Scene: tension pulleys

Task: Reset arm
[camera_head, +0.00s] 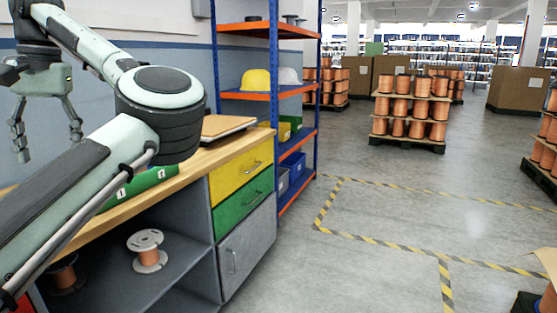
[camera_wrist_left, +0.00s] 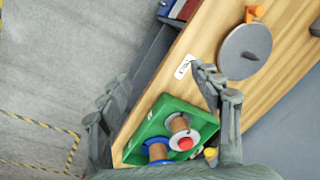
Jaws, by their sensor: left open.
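My left gripper (camera_head: 46,128) is raised over the left end of the wooden workbench (camera_head: 220,150), fingers pointing down. Its fingers are spread with nothing between them, as the left wrist view (camera_wrist_left: 160,100) also shows. My left arm crosses the left of the head view and hides part of the bench. A green tray (camera_head: 140,186) lies on the bench; in the left wrist view the tray (camera_wrist_left: 151,124) holds spools, one (camera_wrist_left: 177,124) with a white flange and one (camera_wrist_left: 158,152) with a blue flange. My right gripper is in neither view.
A grey disc (camera_wrist_left: 245,52) and a white label (camera_wrist_left: 183,66) are on the bench. A white-flanged copper spool (camera_head: 148,250) stands on the shelf below. A blue and orange rack (camera_head: 273,100) stands beyond the bench. The floor (camera_head: 400,210) to the right is mostly clear, marked with striped tape.

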